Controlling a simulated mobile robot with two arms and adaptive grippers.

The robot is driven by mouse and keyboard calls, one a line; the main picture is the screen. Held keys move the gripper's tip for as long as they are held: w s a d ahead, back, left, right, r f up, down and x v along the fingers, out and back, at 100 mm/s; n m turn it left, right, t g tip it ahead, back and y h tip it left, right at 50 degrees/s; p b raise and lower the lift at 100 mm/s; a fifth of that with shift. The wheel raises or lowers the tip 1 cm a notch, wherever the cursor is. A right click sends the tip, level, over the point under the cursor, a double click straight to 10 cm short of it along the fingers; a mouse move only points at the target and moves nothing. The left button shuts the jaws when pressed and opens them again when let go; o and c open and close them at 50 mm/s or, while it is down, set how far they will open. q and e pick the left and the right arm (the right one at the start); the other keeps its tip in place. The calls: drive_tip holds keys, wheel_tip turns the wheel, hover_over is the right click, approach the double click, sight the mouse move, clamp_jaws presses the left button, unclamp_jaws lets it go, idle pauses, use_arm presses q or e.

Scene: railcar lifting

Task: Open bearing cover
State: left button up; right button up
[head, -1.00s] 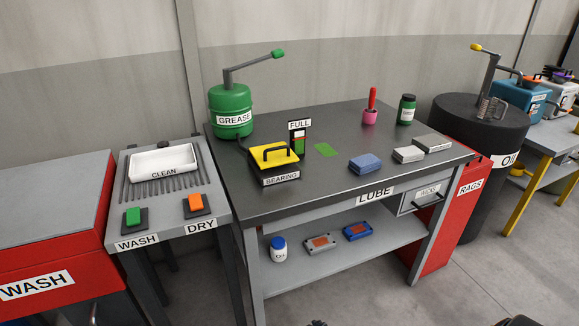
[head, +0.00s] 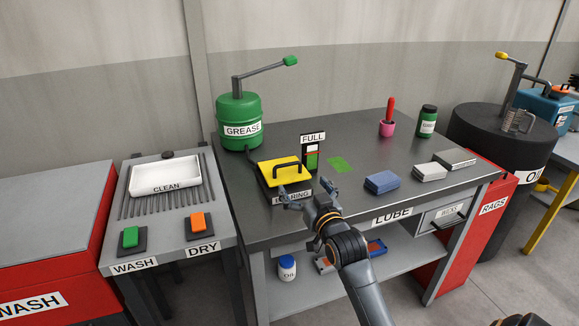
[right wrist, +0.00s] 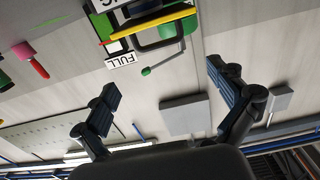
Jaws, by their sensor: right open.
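The bearing cover (head: 273,173) is a flat yellow lid with a black arched handle (head: 286,166). It sits closed on the dark bearing box (head: 283,198), whose label is partly hidden by my right gripper. My right gripper (head: 306,190) is open and empty, just in front of the box and apart from the handle. In the right wrist view the scene is upside down. There the yellow cover (right wrist: 155,24) and its handle (right wrist: 158,40) lie beyond my open right gripper's fingertips (right wrist: 161,80).
A FULL sign with a gauge (head: 312,150) stands right behind the box, and the green grease pump (head: 239,122) is at the back left. Blue (head: 381,183) and grey blocks (head: 429,172) lie to the right. The bench top (head: 350,205) is free around the green patch (head: 340,164).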

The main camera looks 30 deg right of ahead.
sight(288, 165)
drive_tip(key=x, duration=1)
drive_tip(key=shift+w+p, duration=0.1)
drive_tip(key=shift+p, duration=0.2)
